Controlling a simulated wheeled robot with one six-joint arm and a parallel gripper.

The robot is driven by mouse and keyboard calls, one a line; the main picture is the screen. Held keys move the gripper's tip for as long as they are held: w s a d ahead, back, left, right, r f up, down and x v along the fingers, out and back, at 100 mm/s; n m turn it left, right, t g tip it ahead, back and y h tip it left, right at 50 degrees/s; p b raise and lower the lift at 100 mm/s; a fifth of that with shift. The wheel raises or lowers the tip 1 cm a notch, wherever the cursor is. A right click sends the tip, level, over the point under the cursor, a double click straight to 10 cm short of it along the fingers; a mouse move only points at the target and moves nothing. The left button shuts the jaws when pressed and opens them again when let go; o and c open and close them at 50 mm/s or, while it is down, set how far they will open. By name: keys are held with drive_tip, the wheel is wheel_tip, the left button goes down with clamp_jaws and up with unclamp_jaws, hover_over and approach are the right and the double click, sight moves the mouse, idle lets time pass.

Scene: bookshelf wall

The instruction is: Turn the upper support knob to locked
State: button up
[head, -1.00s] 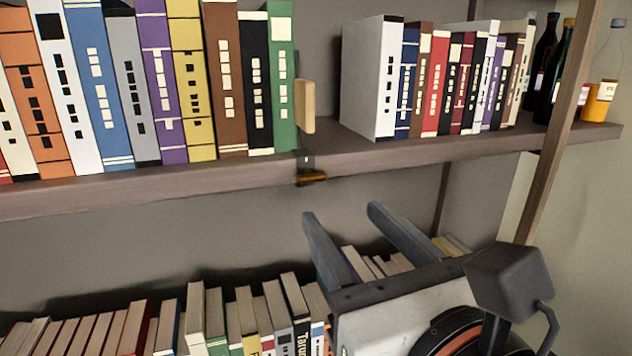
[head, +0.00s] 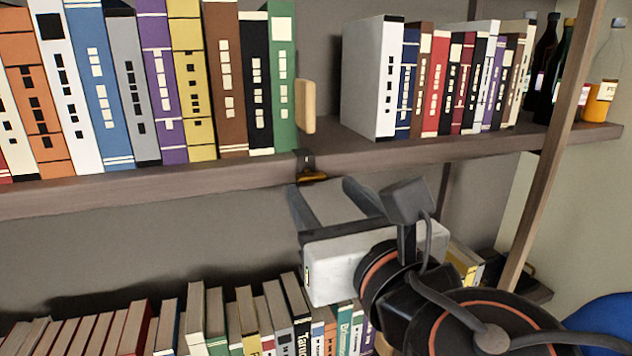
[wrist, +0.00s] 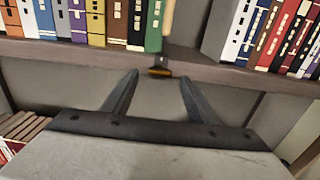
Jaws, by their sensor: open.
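The upper support knob (head: 312,176) is a small brass-coloured piece under a dark bracket on the front edge of the upper shelf. It also shows in the wrist view (wrist: 159,72), just beyond and between my fingertips. My gripper (head: 322,186) is open and empty, just below the shelf edge, with its fingers pointing at the shelf. In the wrist view my gripper (wrist: 159,77) has one finger on each side of the knob's line, apart from it. I cannot tell the knob's setting from its shape.
The upper shelf (head: 200,183) carries a row of tall books, a wooden block (head: 305,106) above the knob, and more books at right. Bottles (head: 600,85) stand at the far right. Lower books (head: 225,315) stand below my gripper. A wooden post (head: 552,150) is at right.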

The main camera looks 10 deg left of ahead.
sight(314, 180)
drive_tip(key=shift+x, duration=2.25)
drive_tip(key=c, duration=1.1)
drive_tip(key=shift+o, duration=0.2)
drive_tip(key=shift+m, duration=0.3)
drive_tip(key=m, duration=0.4)
drive_tip(key=shift+m, duration=0.3)
drive_tip(key=m, duration=0.5)
drive_tip(key=shift+m, duration=0.4)
